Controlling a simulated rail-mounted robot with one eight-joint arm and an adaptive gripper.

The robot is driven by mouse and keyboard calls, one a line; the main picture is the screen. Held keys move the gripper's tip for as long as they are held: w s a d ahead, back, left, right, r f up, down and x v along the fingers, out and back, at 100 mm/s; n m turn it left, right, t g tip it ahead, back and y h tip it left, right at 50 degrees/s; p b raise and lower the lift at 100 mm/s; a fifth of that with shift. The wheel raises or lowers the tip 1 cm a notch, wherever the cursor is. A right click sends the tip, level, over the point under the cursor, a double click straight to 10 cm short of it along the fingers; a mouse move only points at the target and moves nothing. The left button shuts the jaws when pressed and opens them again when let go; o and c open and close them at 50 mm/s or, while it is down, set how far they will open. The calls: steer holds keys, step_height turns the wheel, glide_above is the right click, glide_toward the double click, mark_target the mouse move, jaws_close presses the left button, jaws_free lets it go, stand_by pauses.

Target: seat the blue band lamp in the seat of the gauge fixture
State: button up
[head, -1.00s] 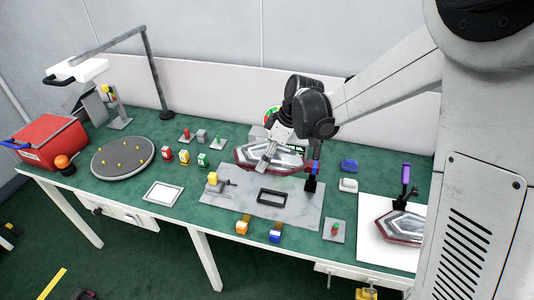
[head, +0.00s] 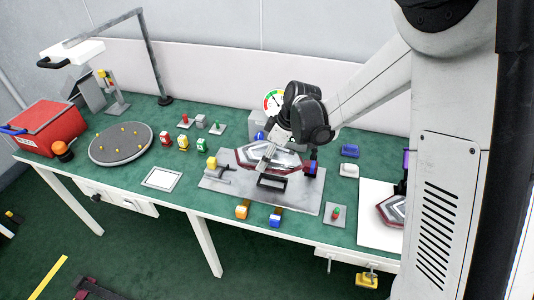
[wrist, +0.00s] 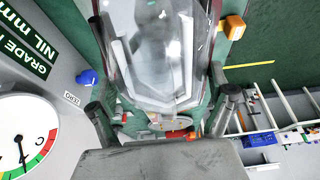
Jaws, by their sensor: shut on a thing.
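The lamp, a clear and grey housing with a dark red rim, shows in the head view (head: 284,158) and fills the upper middle of the wrist view (wrist: 155,60). A blue part (head: 311,166) shows at its right end. My gripper (head: 265,160) is shut on the lamp and holds it over the gauge fixture's grey plate (head: 222,189). A black rectangular frame (head: 272,183) on the plate lies just in front of and below the lamp. The lamp hides part of the plate; I cannot tell whether it touches the fixture.
A yellow-topped clamp (head: 213,163) stands on the plate's left. A dial gauge (head: 273,101) stands behind. Another lamp (head: 391,210) lies on a white board at right.

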mark_target(282, 149)
steer(key=shift+f+b, duration=2.25)
steer(key=shift+f, duration=0.6)
steer(key=shift+b, duration=0.5)
steer(key=shift+f, duration=0.15)
steer(key=shift+f+b, duration=1.25)
steer(key=shift+b, duration=0.1)
steer(key=o, duration=1.3)
steer(key=shift+r, duration=0.1)
steer(key=shift+c, duration=0.2)
steer(key=v, duration=1.2)
